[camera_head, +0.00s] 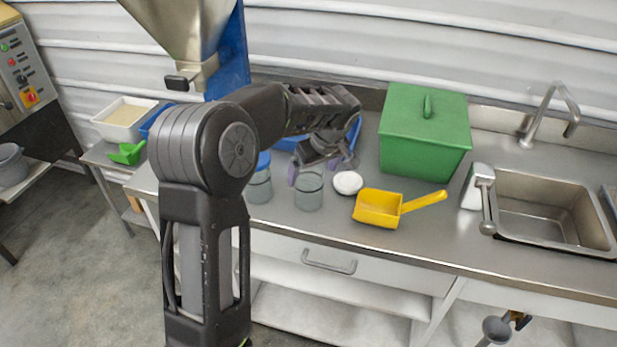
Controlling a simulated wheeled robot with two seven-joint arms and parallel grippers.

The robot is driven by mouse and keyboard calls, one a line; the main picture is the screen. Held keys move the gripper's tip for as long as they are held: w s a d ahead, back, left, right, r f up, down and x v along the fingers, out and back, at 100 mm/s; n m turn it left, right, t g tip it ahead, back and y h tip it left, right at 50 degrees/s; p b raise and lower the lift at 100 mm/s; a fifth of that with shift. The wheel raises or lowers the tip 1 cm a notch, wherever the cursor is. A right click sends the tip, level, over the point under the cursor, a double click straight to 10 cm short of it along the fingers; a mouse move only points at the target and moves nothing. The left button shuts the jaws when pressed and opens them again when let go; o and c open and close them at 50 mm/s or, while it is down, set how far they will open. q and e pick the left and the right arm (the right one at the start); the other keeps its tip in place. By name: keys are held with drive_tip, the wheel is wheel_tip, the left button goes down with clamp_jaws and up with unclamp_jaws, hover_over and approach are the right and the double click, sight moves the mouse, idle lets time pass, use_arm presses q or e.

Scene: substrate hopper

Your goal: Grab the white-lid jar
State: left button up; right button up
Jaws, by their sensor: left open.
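A clear glass jar (309,193) stands upright on the steel counter, and its top looks uncovered. A round white lid (348,183) lies on the counter just right of it. A second glass jar (258,187) with a blue lid (263,160) stands to the left, partly hidden by my left arm. My left gripper (319,168) is open, with its purple-tipped fingers just above and behind the glass jar's rim. I cannot tell whether they touch it. My right gripper is not in view.
A yellow scoop (378,208) lies right of the white lid. A green lidded box (423,135) stands behind it, and a sink (545,205) is at the right. A metal hopper (185,30) is at the upper left. The counter's front strip (420,248) is clear.

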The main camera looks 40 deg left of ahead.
sight(310, 175)
use_arm(q)
drive_tip(key=shift+p+x, duration=0.3)
drive_tip(key=shift+x, duration=1.05)
drive_tip(key=shift+w+r, duration=0.1)
drive_tip(key=shift+a+f, duration=0.2)
drive_tip(key=p+x, duration=0.2)
drive_tip(key=x, duration=0.2)
drive_tip(key=shift+w+a+f, duration=0.1)
drive_tip(key=shift+a+f, duration=0.05)
drive_tip(key=shift+f, duration=0.2)
